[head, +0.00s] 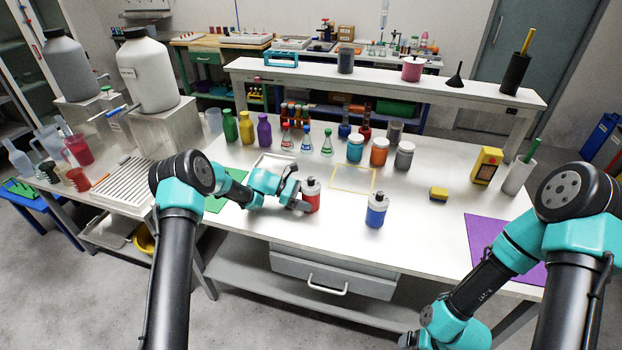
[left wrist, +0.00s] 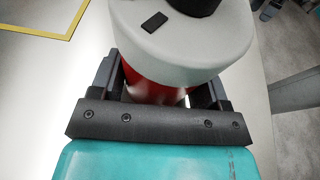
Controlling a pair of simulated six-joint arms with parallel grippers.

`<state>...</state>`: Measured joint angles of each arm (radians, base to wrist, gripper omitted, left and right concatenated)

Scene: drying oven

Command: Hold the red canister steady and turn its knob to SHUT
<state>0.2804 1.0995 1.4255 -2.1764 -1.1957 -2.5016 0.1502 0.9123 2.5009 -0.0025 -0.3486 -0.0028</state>
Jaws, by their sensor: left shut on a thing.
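The red canister (head: 313,201) stands upright on the white table, left of the middle, with a pale grey top. My left gripper (head: 301,203) is shut around its red body from the left. In the left wrist view the canister's pale top (left wrist: 182,45) rises above the gripper's fingers, with red showing between them. A small black mark lies on that top, and part of a black knob (left wrist: 193,5) is cut off by the upper edge. The knob's setting cannot be read. My right arm hangs at the lower right, and its gripper is out of the picture.
A blue canister (head: 376,211) stands to the right of the red one. A yellow outlined square (head: 352,179) lies behind them. Jars, flasks and bottles line the back.

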